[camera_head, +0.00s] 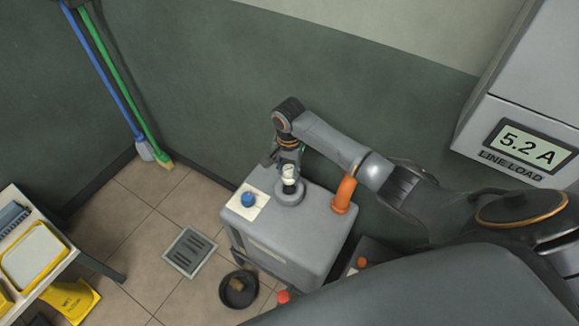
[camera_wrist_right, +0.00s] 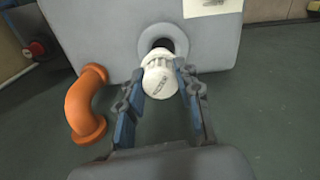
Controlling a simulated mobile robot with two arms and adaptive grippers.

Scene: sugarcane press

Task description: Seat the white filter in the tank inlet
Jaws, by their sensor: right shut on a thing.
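The white filter (camera_wrist_right: 160,78) is between the fingertips of my right gripper (camera_wrist_right: 160,88), which is shut on it. In the head view the filter (camera_head: 289,172) shows as a small white piece under my right gripper (camera_head: 288,168). The tank (camera_head: 275,240) is a grey box, and its inlet (camera_head: 289,193) is a round raised collar on top. In the wrist view the filter's far end overlaps the dark inlet opening (camera_wrist_right: 163,45). I cannot tell whether the filter is inside the opening or just above it. My left gripper is not in view.
An orange pipe (camera_head: 345,192) rises at the tank's right side. A blue cap (camera_head: 248,199) sits on a white sheet on the tank top. A black bowl (camera_head: 239,289) and a floor drain (camera_head: 190,251) are on the floor. A table (camera_head: 62,262) stands at left.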

